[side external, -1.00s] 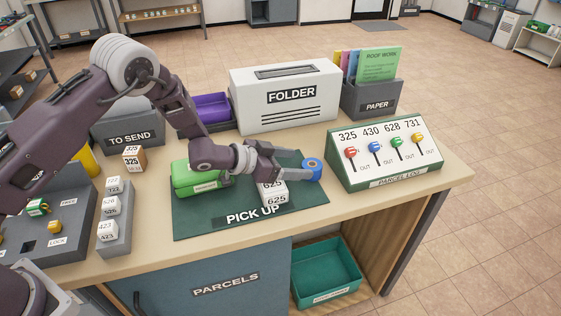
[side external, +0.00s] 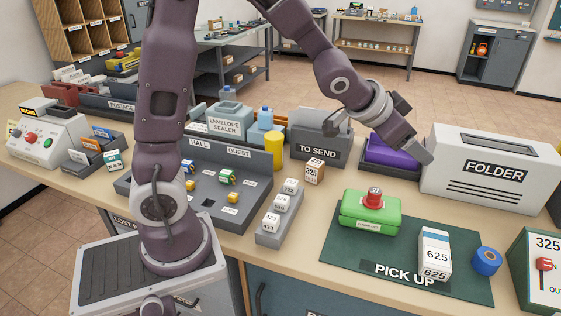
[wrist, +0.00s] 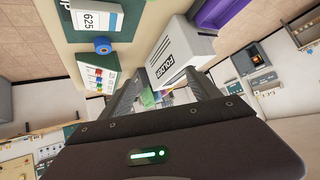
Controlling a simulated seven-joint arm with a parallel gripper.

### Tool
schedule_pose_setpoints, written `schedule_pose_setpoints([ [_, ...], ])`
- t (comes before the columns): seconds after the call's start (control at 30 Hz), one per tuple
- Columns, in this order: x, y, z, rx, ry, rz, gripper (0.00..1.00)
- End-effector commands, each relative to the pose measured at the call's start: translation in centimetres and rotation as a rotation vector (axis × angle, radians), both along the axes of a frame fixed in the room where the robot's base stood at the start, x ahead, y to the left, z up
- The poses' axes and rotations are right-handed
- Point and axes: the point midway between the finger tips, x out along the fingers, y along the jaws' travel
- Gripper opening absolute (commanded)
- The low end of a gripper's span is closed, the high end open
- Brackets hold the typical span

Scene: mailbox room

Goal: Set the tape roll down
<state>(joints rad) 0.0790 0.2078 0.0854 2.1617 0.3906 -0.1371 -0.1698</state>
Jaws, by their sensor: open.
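The blue tape roll (side external: 487,262) lies flat at the right edge of the green PICK UP mat (side external: 460,288), beside a white box marked 625 (side external: 435,254). I cannot tell how much of the roll overlaps the mat. It also shows in the wrist view (wrist: 102,46). My gripper (side external: 380,143) is open and empty, raised near the TO SEND box and the purple tray, well away from the roll. Its two spread fingers show in the wrist view (wrist: 165,80) with nothing between them.
A green case (side external: 371,213) with a red-topped item on it sits on the mat's left part. The FOLDER box (side external: 480,175) stands behind the mat, the parcel log panel (side external: 540,275) to the right. The TO SEND box (side external: 318,148) and purple tray (side external: 388,152) are near my gripper.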

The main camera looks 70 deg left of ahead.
Motion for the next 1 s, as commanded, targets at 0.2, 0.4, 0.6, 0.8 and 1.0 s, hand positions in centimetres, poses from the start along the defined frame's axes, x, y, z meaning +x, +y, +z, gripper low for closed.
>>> schedule_pose_setpoints([
  [0.2, -18.9, 2.5, 5.0, -0.053, 0.228, 0.192, 0.71],
  [0.4, -29.7, 1.0, 3.5, -0.112, 0.385, 0.203, 0.71],
  [0.6, -31.2, 0.6, 3.0, -0.119, 0.413, 0.199, 0.71],
  [0.8, -31.2, 0.7, 3.1, -0.119, 0.412, 0.200, 0.71],
  [1.0, -31.1, 0.7, 3.1, -0.119, 0.411, 0.201, 0.71],
])
